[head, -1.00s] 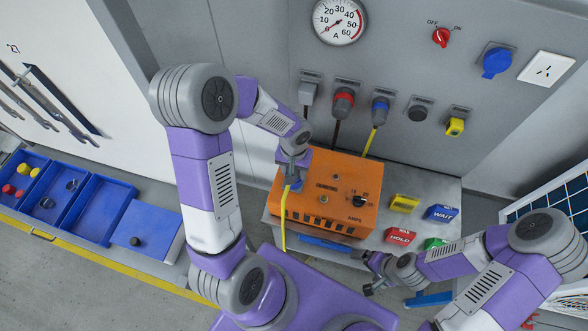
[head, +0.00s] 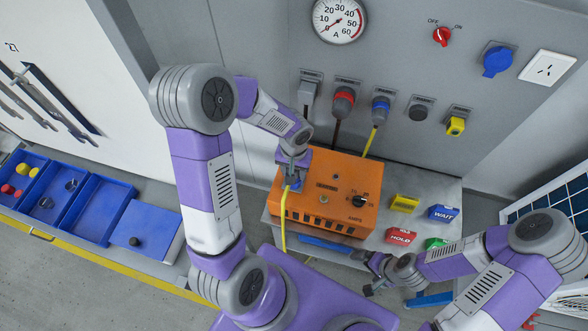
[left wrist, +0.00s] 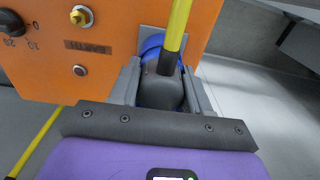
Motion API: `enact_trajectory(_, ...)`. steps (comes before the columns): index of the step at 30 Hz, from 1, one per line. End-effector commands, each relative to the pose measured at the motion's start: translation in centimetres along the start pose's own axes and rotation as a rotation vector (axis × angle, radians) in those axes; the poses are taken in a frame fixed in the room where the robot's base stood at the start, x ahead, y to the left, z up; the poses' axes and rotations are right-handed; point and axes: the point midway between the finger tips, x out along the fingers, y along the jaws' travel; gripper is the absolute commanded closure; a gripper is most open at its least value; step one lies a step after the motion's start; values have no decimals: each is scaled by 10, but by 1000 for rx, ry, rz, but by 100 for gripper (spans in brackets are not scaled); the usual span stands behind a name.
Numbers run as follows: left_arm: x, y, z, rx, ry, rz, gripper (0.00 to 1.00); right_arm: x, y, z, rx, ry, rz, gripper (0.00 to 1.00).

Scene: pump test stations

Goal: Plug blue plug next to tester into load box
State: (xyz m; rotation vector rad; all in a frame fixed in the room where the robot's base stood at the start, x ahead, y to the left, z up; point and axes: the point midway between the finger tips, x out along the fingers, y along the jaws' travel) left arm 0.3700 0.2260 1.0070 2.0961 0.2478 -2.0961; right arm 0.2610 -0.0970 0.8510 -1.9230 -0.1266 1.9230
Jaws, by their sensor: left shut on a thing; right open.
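The orange load box (head: 330,190) stands on the grey bench. My left gripper (head: 292,178) is at the box's left part in the head view, shut on the blue plug. In the left wrist view the plug (left wrist: 160,92) has a dark grey body between the fingers, with a blue collar (left wrist: 151,44) against the orange box and a yellow cable (left wrist: 177,30). The plug's front end is hidden, so I cannot tell whether it is seated in a socket. My right gripper (head: 370,277) is open and empty in front of the bench.
A wall panel holds a row of sockets, including a blue one (head: 380,108) with a yellow cable running down behind the box. Coloured blocks, including a red HOLD block (head: 400,237), sit right of the box. Blue bins (head: 100,212) are at far left.

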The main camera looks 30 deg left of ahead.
Motion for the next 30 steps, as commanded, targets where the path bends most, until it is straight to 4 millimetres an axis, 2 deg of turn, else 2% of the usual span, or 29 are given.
enact_trajectory(1, 0, 0, 0, 0, 0, 0, 49, 0, 0, 0, 0, 0, 0, 0)
enact_trajectory(6, 0, 0, 0, 0, 0, 0, 23, 0, 0, 0, 0, 0, 0, 0)
enact_trajectory(14, 0, 0, 0, 0, -1, 0, 23, 0, 0, 0, 0, 0, 0, 0)
enact_trajectory(17, -6, 0, 0, 0, 1, 0, 23, -1, 0, 0, 0, 0, 0, 0)
enact_trajectory(24, -46, 0, -1, -1, 5, 1, 23, -5, -2, 0, 0, 0, 0, 0)
enact_trajectory(30, -70, 0, 0, 0, 3, 1, 23, -6, -2, 0, 0, 0, 0, 0)
